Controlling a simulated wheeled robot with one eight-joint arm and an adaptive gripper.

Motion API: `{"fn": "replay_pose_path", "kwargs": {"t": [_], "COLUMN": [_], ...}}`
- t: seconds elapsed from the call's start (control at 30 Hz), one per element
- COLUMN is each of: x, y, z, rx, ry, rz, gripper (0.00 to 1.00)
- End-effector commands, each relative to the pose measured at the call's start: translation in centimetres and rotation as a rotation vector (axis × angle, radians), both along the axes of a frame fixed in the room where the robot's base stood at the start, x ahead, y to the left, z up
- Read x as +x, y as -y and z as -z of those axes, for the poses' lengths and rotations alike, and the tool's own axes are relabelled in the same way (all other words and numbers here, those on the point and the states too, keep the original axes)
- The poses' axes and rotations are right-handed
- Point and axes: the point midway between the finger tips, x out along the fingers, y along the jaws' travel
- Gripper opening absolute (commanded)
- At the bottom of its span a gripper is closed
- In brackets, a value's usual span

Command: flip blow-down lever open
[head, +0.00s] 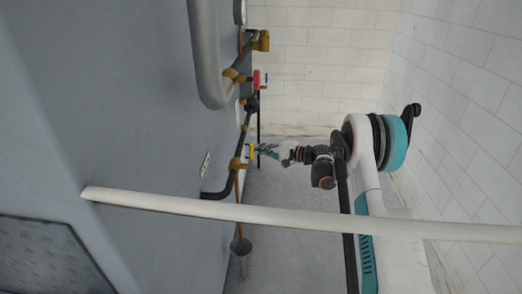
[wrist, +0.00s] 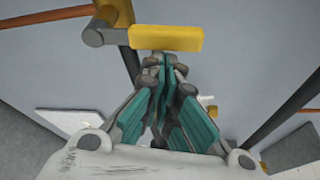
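A lever with a yellow handle (wrist: 166,38) lies across the top of the wrist view, joined at its left end to a grey pivot on a dark pipe. A yellow valve (head: 237,164) on the dark pipe shows in the head view, close to my gripper (head: 266,150). In the wrist view, my gripper (wrist: 165,68) has its teal finger pads together, with nothing seen between them. Its fingertips are just below the yellow handle in the picture; I cannot tell if they touch it. No label shows which lever is the blow-down one.
A grey panel (head: 125,95) fills the left. A red-handled valve (head: 257,79) and another yellow fitting (head: 262,41) sit higher along the pipes. A pale bar (head: 300,217) crosses the head view. A white tiled wall (head: 325,60) stands behind.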

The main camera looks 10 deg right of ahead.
Motion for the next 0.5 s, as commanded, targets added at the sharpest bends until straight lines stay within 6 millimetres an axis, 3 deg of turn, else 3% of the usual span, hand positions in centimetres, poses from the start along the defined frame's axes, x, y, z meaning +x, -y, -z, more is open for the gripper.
{"fn": "replay_pose_path", "kwargs": {"t": [0.5], "x": [-0.67], "y": [-0.30], "z": [-0.36], "rx": [0.001], "ry": [-0.001], "rz": [-0.002], "gripper": [0.00]}}
